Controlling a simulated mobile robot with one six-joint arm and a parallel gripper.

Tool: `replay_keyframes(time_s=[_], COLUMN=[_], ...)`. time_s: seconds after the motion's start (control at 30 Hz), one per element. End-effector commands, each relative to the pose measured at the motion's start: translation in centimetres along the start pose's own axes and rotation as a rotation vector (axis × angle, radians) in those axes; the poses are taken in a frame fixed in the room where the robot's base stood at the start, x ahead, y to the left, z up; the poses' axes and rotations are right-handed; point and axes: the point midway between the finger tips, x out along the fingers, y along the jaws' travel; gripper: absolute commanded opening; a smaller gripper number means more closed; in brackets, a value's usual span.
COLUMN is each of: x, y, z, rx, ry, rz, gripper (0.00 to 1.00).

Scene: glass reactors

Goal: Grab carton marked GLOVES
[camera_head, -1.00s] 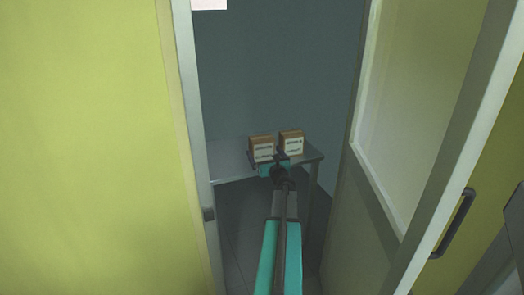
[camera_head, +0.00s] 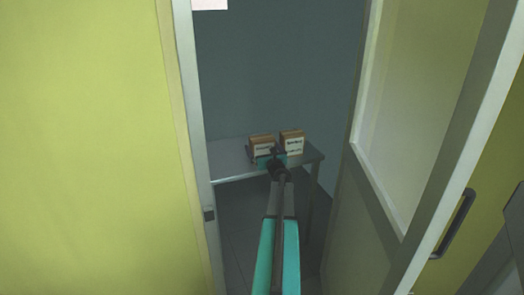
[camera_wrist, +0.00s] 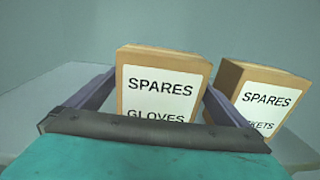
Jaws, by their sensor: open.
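The carton marked SPARES GLOVES (camera_wrist: 160,85) is a brown box with a white label, upright in the middle of the wrist view. In the head view it is the left carton (camera_head: 262,141) on the table, its lower part hidden by my gripper. My gripper (camera_wrist: 155,100) is open, with one finger on each side of the GLOVES carton; I cannot tell whether they touch it. In the head view my gripper (camera_head: 266,155) is at the front of that carton.
A second carton (camera_wrist: 262,98), labelled SPARES with a word ending in KETS, stands close on the right; it also shows in the head view (camera_head: 292,143). Both stand on a grey table (camera_head: 230,160). A door frame (camera_head: 195,130) and an open door (camera_head: 390,190) flank my arm.

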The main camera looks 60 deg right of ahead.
Motion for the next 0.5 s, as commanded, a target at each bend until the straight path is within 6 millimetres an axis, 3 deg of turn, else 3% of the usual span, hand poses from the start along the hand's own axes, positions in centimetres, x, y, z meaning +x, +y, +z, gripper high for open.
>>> replay_keyframes(time_s=[0.5], x=[0.79], y=[-0.05], z=[-0.01], rx=[0.001], ry=[0.0], rz=[-0.001], gripper=[1.0])
